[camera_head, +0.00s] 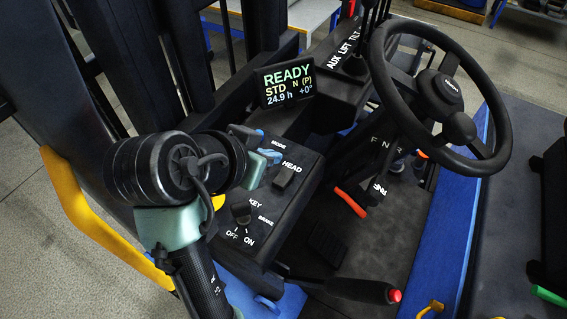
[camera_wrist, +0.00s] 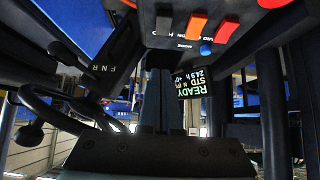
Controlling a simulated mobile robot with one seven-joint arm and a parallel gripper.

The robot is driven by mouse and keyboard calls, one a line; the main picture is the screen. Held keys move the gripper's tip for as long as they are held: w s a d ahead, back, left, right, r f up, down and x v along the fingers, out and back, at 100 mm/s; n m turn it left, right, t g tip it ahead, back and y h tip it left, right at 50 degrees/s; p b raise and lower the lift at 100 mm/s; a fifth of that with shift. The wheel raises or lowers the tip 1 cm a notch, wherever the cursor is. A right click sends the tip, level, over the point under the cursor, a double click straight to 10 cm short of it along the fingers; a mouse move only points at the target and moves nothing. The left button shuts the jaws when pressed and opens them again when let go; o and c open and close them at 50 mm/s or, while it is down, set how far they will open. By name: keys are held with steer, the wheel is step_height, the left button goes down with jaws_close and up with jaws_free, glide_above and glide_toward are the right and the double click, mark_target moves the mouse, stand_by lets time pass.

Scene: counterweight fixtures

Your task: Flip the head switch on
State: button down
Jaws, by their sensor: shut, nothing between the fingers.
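The head switch (camera_head: 284,177) is a small black rocker just below the white HEAD label on the dark console. I cannot tell which way it is set. My gripper (camera_head: 268,153) is above the console, a little to the left of the switch and apart from it. Its fingers are closed together with nothing between them. In the wrist view my gripper (camera_wrist: 160,85) points up the middle from the bottom edge. A black switch at the top there appears to be the head switch (camera_wrist: 163,24); its label is not readable.
The console (camera_head: 268,218) also carries a key knob (camera_head: 241,212). A display (camera_head: 288,82) reading READY stands behind the console. The steering wheel (camera_head: 376,65) is at the right.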

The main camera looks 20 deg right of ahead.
mark_target(284, 177)
steer(key=p+x, duration=0.1)
steer(key=x, duration=0.4)
steer(key=shift+w+d+f, duration=0.2)
steer(key=shift+d+f, duration=0.05)
steer(key=shift+d, duration=0.05)
steer(key=f, duration=0.1)
steer(key=f+p, duration=0.1)
steer(key=f, duration=0.1)
steer(key=shift+w+d+f, duration=0.15)
steer(key=shift+w+f, duration=0.1)
steer(key=shift+f, duration=0.05)
steer(key=shift+f+p, duration=0.3)
steer(key=shift+f, duration=0.3)
steer(key=shift+r, duration=0.1)
steer(key=shift+d+p, duration=0.1)
steer(key=shift+p, duration=0.4)
steer(key=shift+f, duration=0.25)
steer(key=shift+w, duration=0.1)
steer(key=shift+w+d, duration=0.1)
